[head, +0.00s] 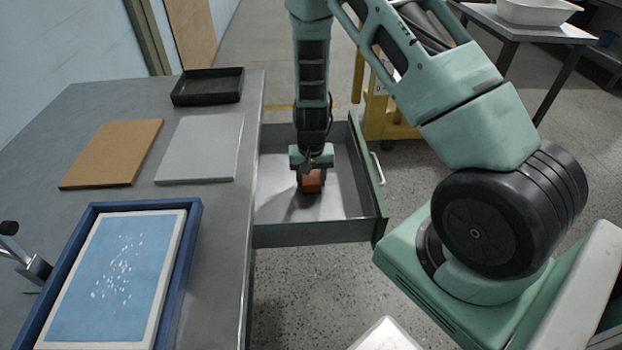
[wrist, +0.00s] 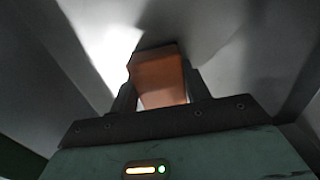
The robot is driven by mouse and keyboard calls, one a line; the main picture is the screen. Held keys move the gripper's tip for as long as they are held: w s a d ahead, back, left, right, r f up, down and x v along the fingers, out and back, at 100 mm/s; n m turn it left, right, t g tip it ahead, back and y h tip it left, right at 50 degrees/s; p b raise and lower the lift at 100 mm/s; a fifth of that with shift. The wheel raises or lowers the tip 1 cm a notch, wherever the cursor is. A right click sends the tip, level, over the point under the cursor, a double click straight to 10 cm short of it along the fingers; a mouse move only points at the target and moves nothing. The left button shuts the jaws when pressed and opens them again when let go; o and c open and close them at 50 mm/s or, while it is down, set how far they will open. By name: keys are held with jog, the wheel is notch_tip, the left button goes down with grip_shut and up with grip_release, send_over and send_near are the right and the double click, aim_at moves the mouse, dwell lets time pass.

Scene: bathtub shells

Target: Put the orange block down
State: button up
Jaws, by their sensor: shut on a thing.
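The orange block (head: 312,182) is in my gripper (head: 311,177), inside the open grey drawer (head: 350,190) at the side of the workbench. In the wrist view the orange block (wrist: 158,78) sits between the two dark fingers of my gripper (wrist: 158,90), which are shut on it. The drawer floor shows behind the block, with a shadow near it. I cannot tell whether the block touches the drawer floor.
On the workbench (head: 95,100) lie a black tray (head: 207,88), a brown board (head: 113,153), a grey board (head: 200,147) and a blue tray (head: 192,225) holding a blue-and-white panel. The drawer's walls surround my gripper. A yellow cart (head: 385,115) stands behind the drawer.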

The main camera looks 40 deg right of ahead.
jog(key=shift+f, duration=0.2)
jog(key=o, duration=0.9)
jog(key=shift+o, duration=0.2)
